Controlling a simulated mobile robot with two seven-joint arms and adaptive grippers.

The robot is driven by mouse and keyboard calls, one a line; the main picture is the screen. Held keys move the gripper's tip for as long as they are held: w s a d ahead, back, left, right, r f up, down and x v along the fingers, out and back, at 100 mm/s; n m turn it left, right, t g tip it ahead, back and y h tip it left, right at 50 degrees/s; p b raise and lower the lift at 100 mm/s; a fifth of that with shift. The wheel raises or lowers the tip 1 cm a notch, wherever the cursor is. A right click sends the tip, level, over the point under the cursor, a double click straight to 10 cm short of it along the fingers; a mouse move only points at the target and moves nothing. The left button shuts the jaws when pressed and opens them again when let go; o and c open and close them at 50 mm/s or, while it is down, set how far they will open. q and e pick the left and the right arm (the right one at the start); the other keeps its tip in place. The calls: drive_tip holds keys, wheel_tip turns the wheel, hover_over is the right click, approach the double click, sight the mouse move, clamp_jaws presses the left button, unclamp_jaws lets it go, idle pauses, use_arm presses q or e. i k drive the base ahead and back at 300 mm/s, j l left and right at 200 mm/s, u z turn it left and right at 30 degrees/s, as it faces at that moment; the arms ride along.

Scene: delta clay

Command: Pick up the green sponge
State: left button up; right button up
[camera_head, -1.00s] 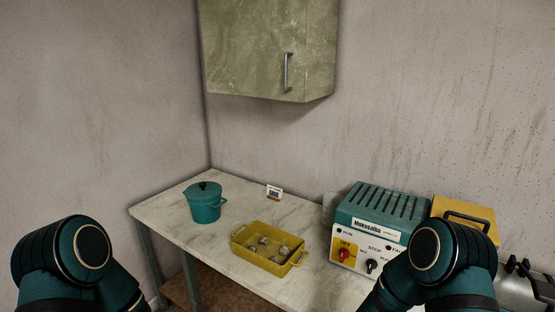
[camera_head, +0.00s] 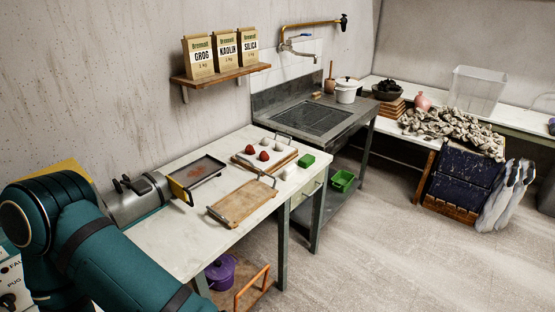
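A small bright green block (camera_head: 307,161), which looks like the green sponge, lies on the white worktop (camera_head: 232,152) near its right edge, beside a board with red and white balls. One of my arms crosses the lower left of the view, well to the left of the green block. Its gripper is outside the picture. My other gripper is not in view either.
Grey clay chunks (camera_head: 452,128) are farther right. The floor in front is open.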

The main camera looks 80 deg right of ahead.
sight(307, 161)
drive_tip(key=z, duration=3)
drive_tip(key=i+l+u, duration=0.2)
drive_tip(key=i+l, duration=0.35)
drive_tip(key=i+l+u, duration=0.25)
drive_tip(key=i+l, duration=0.4)
drive_tip(key=i+l+u, duration=0.2)
drive_tip(key=i+l, duration=0.3)
drive_tip(key=l, duration=0.25)
